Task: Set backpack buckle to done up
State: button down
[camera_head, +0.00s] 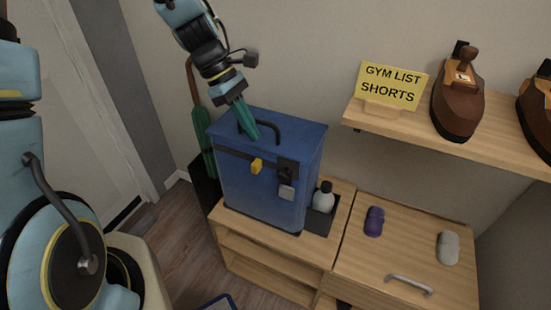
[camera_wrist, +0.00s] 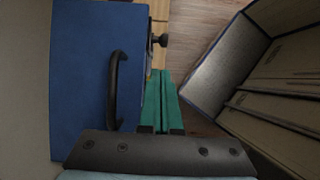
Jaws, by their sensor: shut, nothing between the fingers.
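The blue backpack (camera_head: 250,190) stands upright and boxy on a wooden cabinet, with a black handle (camera_head: 275,128) on top. A dark strap crosses its front, with a yellow tag (camera_head: 257,166), a black buckle part (camera_head: 287,168) and a grey piece below it (camera_head: 287,192). I cannot tell whether the buckle is fastened. My gripper (camera_head: 254,137) is shut and empty, its green fingers pointing down over the backpack's top by the handle. In the wrist view the fingers (camera_wrist: 161,74) lie beside the backpack's front edge, and a dark knob-like part (camera_wrist: 159,41) sticks out beyond them.
A white bottle (camera_head: 323,197) stands in a dark holder right of the backpack. Purple (camera_head: 374,221) and grey (camera_head: 447,247) bundles lie on the cabinet. A shelf (camera_head: 440,128) with a yellow sign (camera_head: 393,84) is above right. A blue-rimmed open box (camera_wrist: 227,65) is below.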

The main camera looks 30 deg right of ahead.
jog(key=x, duration=0.3)
jog(key=s+p+x, duration=0.1)
jog(key=x, duration=0.2)
jog(key=r+x, duration=0.1)
jog(key=x, duration=0.2)
jog(key=shift+s+d+f, duration=0.25)
jog(key=shift+s+d, duration=0.05)
jog(key=shift+d, duration=0.15)
notch_tip(320, 180, down, 5)
jog(key=shift+r+b, duration=0.2)
jog(key=shift+b, duration=0.9)
jog(key=shift+a, duration=0.1)
jog(key=p, duration=0.2)
send_near(282, 173)
jog(key=w+a, duration=0.2)
jog(key=w, duration=0.3)
jog(key=shift+a+r, duration=0.15)
jog(key=shift+r, duration=0.1)
